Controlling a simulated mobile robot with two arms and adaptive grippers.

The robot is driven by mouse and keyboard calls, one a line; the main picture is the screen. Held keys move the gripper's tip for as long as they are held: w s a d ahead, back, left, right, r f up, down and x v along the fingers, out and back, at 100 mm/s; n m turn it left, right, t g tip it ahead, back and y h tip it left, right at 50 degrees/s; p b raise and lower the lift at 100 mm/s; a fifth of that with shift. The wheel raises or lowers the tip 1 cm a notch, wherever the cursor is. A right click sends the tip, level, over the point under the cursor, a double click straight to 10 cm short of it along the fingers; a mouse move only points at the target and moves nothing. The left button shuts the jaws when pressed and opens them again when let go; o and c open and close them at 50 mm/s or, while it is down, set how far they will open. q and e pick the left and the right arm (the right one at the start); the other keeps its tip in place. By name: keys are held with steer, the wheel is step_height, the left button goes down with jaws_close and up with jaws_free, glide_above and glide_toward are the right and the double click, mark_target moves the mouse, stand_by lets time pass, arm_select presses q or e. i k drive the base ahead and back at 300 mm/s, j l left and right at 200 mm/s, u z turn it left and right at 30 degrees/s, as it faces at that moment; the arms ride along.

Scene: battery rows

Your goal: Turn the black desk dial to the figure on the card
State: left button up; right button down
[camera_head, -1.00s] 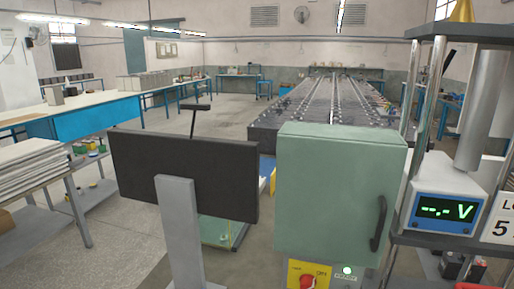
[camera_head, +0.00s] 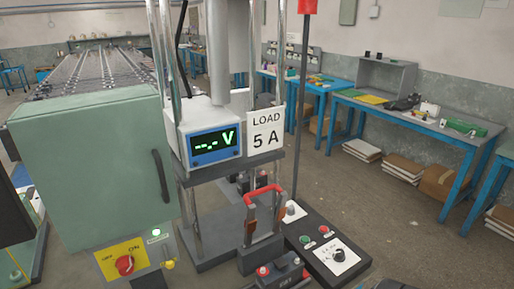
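The black desk dial (camera_head: 338,256) sits on a white plate on the sloping black desk panel (camera_head: 319,262), right of the bottom middle. The figures around it are too small to read. A white card (camera_head: 266,133) reads "LOAD 5 A" and hangs beside the voltmeter (camera_head: 214,147), whose green display shows dashes and V. Neither of my grippers shows in this view.
A red-handled switch (camera_head: 264,188) stands left of the panel. A green cabinet (camera_head: 92,165) stands at left, above a red rotary switch (camera_head: 124,265) on yellow. A thin dark post rises behind the panel. Blue-legged benches (camera_head: 420,118) line the right wall; open floor lies before them.

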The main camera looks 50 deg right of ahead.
mark_target(338, 256)
steer(key=z, duration=2)
